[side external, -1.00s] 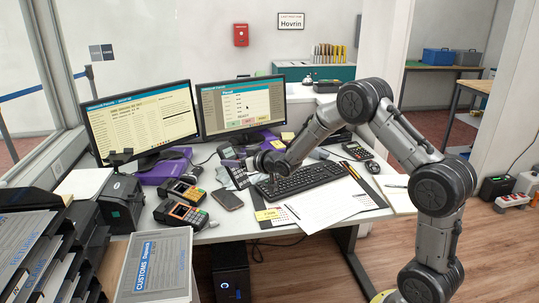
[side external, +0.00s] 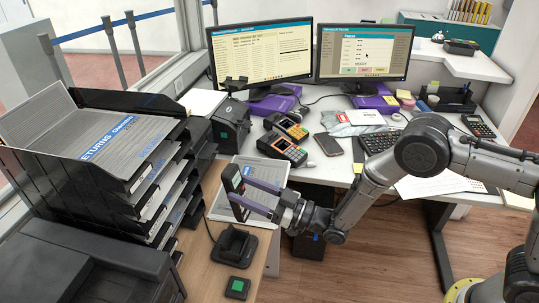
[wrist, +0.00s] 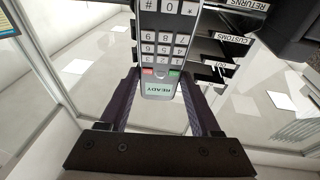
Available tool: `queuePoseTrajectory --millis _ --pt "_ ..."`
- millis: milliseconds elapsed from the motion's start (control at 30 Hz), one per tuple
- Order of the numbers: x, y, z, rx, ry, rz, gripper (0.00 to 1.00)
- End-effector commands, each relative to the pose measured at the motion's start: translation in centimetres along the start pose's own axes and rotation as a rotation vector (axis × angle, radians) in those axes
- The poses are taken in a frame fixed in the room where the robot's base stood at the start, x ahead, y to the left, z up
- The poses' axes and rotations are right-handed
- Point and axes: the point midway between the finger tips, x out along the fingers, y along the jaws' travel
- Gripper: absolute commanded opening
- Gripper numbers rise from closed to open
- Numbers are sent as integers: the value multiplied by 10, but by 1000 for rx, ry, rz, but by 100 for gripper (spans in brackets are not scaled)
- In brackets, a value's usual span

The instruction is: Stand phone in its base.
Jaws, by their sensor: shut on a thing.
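The phone is a dark cordless handset (side external: 233,190) with a keypad. My gripper (side external: 243,187) is shut on it, a purple finger on each side. It is held upright or nearly so, in the air. In the wrist view the handset (wrist: 168,50) shows its keys and a lit display reading READY between the fingers. The base, a black cradle (side external: 232,245), sits on the wooden surface at the lower middle of the side view. It looks empty. The phone is above it in the picture, clear of it. The base does not show in the wrist view.
A black tray rack (side external: 150,190) with paper stands close left of the phone. Card terminals (side external: 284,148) and a smartphone (side external: 358,148) lie farther back.

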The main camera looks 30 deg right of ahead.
Motion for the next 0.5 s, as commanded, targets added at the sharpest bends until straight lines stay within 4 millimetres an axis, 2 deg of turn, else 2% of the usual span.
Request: queuePoseTrajectory --millis 33,167,333,500 --pt "1 -15 4 6 25 -26 0" --pt "4 -34 4 15 90 -61 0" --pt "4 -35 7 17 122 -62 0" --pt "1 -35 18 16 120 -62 0"
